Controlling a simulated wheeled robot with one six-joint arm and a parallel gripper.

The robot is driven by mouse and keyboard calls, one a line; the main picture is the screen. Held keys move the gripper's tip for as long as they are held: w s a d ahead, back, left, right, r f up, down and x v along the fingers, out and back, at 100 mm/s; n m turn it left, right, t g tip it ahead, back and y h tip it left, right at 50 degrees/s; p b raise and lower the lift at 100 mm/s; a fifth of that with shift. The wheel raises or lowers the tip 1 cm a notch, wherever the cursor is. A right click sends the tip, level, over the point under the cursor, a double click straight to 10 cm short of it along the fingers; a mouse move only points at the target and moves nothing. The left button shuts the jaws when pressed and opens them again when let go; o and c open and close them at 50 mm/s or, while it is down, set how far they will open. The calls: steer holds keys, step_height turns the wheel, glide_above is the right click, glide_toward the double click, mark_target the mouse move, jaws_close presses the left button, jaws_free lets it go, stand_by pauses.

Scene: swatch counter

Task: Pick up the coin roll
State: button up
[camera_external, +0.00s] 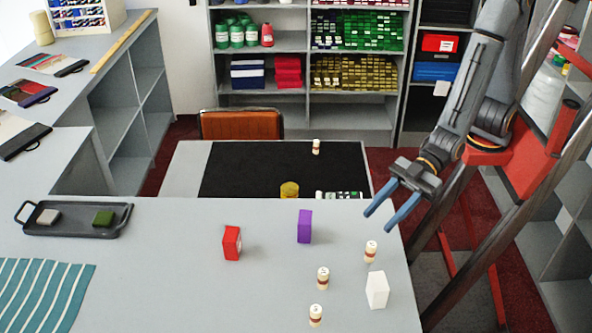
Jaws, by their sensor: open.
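Several small upright cream cylinders with a reddish-brown band look like coin rolls; I cannot tell which one the task means. One cylinder (371,251) stands near the counter's right edge, another (323,278) is left of and nearer than it, and a third (315,315) is nearest the front. A similar cylinder (316,146) stands on the black mat behind. My gripper (382,221), with blue fingers, is open and empty. In the picture it appears just above the right-hand cylinder, apart from it; its exact height is unclear.
A white block (377,290), a purple block (304,227) and a red box (232,243) stand on the grey counter (180,270). A dark tray (72,232) and a striped teal cloth (40,290) lie left. A yellow cylinder (289,190) is behind. The counter's middle-left is clear.

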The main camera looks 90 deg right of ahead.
glide_toward(367, 252)
steer(key=x, duration=0.4)
steer(key=shift+w+f, duration=0.1)
steer(key=shift+w, duration=0.35)
steer(key=shift+p+x, duration=0.35)
steer(key=shift+x, duration=0.9)
steer(key=p+x, duration=0.1)
steer(key=x, duration=0.1)
steer(key=p+x, duration=0.1)
steer(key=x, duration=0.1)
steer(key=shift+s+a, duration=0.1)
steer(key=shift+a, duration=0.25)
steer(key=shift+w+a+f, duration=0.25)
steer(key=shift+w+a, duration=0.05)
steer(key=shift+w, duration=0.1)
steer(key=shift+c, duration=0.2)
jaws_close()
